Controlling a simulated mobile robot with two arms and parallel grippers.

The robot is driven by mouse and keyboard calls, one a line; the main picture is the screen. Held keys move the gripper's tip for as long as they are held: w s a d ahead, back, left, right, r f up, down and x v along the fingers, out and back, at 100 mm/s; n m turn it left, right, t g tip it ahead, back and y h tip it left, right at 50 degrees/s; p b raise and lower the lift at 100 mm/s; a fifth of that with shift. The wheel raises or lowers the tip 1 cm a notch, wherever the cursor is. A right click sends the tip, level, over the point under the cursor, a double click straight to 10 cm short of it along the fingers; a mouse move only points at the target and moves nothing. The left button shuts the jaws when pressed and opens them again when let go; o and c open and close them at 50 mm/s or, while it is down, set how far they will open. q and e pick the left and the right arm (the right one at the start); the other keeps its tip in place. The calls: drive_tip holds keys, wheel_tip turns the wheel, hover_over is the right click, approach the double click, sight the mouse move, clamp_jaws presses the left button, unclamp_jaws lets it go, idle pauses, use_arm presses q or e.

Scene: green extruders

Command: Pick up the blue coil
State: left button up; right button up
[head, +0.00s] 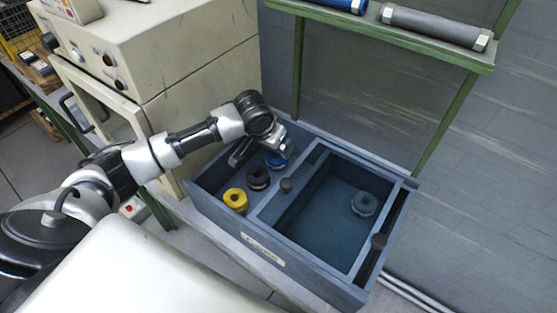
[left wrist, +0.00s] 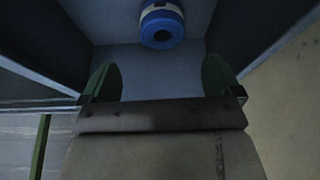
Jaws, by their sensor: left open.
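The blue coil (head: 274,161) sits in the narrow left compartment of the blue-grey box (head: 299,272), toward its far end. In the left wrist view the blue coil (left wrist: 162,29) lies at the top centre with a pale band on it. My left gripper (head: 284,147) is over the far end of that compartment, close to the coil and partly covering it in the head view. In the left wrist view its two green fingers (left wrist: 160,82) are spread wide with nothing between them, and the coil is beyond the tips. My right gripper is not in view.
A dark coil (head: 258,178) and a yellow coil (head: 235,200) share the compartment. A grey-blue coil (head: 364,204) is in the larger right compartment. A green shelf (head: 390,37) behind the box holds a grey cylinder (head: 430,24). A beige machine (head: 190,65) stands at left.

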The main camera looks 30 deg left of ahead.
sight(276, 157)
use_arm(q)
drive_tip(key=x, duration=0.9)
drive_tip(key=shift+s+a+f+p, duration=0.15)
drive_tip(key=shift+s+f+p, duration=0.1)
drive_tip(key=shift+s+p, duration=0.1)
drive_tip(key=c, duration=1)
